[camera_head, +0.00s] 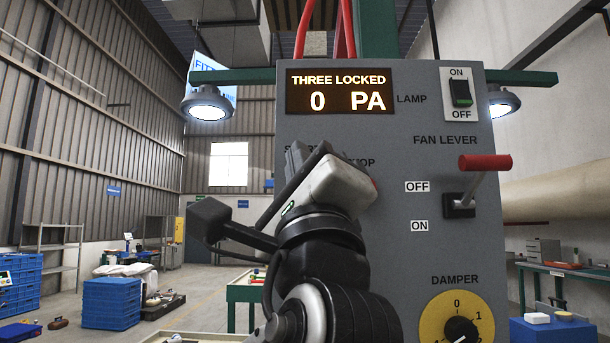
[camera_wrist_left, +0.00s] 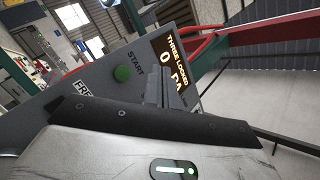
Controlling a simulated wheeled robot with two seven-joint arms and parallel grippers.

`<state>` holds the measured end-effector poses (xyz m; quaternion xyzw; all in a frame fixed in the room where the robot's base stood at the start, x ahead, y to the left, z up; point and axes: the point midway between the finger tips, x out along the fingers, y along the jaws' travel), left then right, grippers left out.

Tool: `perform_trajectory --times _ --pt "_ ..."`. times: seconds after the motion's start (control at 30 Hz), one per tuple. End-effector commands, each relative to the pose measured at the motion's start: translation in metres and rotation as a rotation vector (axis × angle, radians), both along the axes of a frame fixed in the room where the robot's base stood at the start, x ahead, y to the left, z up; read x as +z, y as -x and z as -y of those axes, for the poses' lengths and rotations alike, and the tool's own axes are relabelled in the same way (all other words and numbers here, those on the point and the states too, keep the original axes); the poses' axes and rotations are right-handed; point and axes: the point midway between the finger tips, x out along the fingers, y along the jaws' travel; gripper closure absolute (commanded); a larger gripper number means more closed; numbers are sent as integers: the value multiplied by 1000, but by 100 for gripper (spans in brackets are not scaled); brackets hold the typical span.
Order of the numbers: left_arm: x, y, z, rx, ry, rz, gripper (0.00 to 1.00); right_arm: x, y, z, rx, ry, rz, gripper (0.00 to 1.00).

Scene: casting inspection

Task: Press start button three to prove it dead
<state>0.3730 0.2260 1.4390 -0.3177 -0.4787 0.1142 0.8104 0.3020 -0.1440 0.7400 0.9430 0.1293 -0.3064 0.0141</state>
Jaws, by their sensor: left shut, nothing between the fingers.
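The grey control panel (camera_head: 400,230) fills the middle of the head view. Its dark display (camera_head: 338,91) reads "THREE LOCKED" and "0 PA". My left gripper (camera_head: 298,155) is shut and empty in front of the panel's upper left part. It hides the start button and most of the START and STOP labels in the head view. In the left wrist view the green start button (camera_wrist_left: 122,74) shows beside the START label, left of my shut fingers (camera_wrist_left: 160,88). I cannot tell how far the fingertips are from the panel. My right gripper is not in view.
On the panel, the lamp switch (camera_head: 461,92), red-handled fan lever (camera_head: 485,162) near OFF, and yellow damper dial (camera_head: 458,321) stand right of my arm. A lamp (camera_head: 207,103) hangs at the panel's left. Blue crates (camera_head: 111,303) stand on the floor farther left.

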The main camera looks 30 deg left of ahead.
Motion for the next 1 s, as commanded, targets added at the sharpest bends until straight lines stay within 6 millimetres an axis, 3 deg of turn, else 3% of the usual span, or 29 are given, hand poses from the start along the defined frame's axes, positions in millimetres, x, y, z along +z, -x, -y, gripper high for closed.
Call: perform_trajectory --times 0.37,0.8,1.0 --pt "0 -11 -7 1 0 -3 100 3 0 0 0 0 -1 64" --pt "-2 -62 -37 -2 0 -3 100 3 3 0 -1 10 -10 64" --pt "-1 -74 -44 -4 1 -2 100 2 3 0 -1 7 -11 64"
